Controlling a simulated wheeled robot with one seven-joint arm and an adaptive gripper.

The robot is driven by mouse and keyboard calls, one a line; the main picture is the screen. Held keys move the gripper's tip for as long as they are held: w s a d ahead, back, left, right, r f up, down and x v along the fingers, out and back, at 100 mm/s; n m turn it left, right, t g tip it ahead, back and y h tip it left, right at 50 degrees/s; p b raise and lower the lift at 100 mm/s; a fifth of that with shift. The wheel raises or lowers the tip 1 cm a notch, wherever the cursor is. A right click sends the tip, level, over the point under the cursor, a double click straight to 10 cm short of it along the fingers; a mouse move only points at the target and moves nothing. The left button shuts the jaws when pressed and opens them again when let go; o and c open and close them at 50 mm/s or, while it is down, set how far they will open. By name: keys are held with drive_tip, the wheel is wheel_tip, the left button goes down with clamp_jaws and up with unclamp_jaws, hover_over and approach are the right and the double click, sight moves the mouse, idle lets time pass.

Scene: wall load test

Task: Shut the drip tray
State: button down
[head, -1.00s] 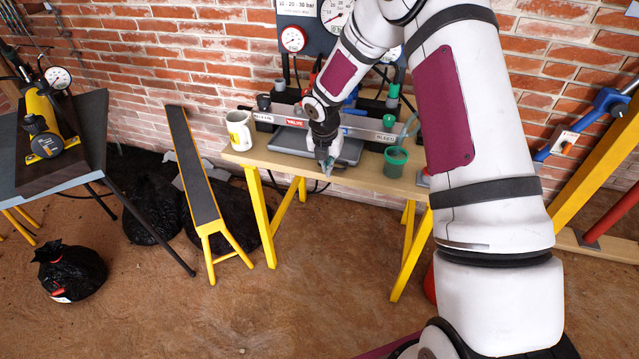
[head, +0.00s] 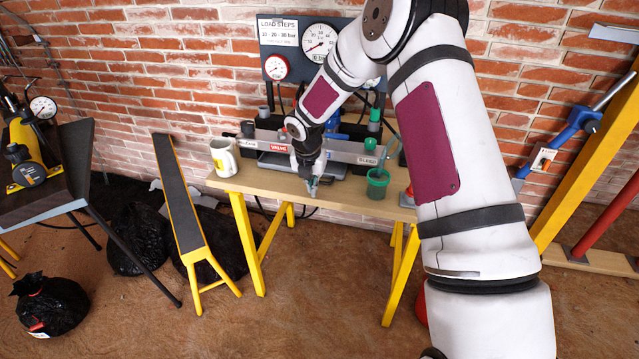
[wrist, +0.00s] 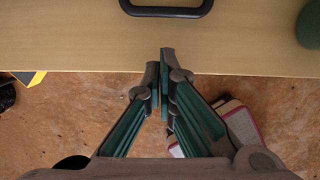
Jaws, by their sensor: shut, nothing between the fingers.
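The drip tray (head: 274,162) is a flat grey tray under the steel bar of the valve unit on the wooden bench. My gripper and wrist hide its middle in the head view. My gripper (head: 311,191) is shut and empty, pointing down by the bench's front edge, in front of the tray. In the wrist view the shut fingertips (wrist: 166,54) show over the bench edge. A black bar handle (wrist: 166,10) lies ahead of them, apart from them, and appears to belong to the tray. How far the tray stands out is hard to tell.
A white mug (head: 224,158) stands left on the bench (head: 250,184), and a green cup (head: 377,184) stands right of my gripper. Green-capped valves (head: 374,120) rise behind. Bare bench top lies between the gripper and the green cup.

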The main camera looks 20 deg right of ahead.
drive_tip(key=s+a+r+m+h+p, duration=0.1)
drive_tip(key=s+r+m, duration=0.3)
drive_tip(key=r, duration=0.6)
drive_tip(key=s+a+r+m+p, duration=0.15)
drive_tip(key=s+r, duration=0.35)
drive_tip(key=r, duration=0.5)
drive_tip(key=s+r+m, duration=0.8)
drive_tip(key=s+r, duration=0.2)
drive_tip(key=s, duration=0.3)
drive_tip(key=s+a+r+m+t+y+p, duration=0.1)
drive_tip(key=s+r+m, duration=0.1)
drive_tip(key=s+m, duration=0.5)
drive_tip(key=s+a+r+m+t+y+p, duration=0.1)
drive_tip(key=s+r+m, duration=0.1)
drive_tip(key=s+m, duration=0.6)
drive_tip(key=s, duration=0.7)
drive_tip(key=shift+a+r+p, duration=0.15)
drive_tip(key=shift+r+p, duration=0.05)
drive_tip(key=shift+p, duration=0.2)
drive_tip(key=shift+m, duration=0.25)
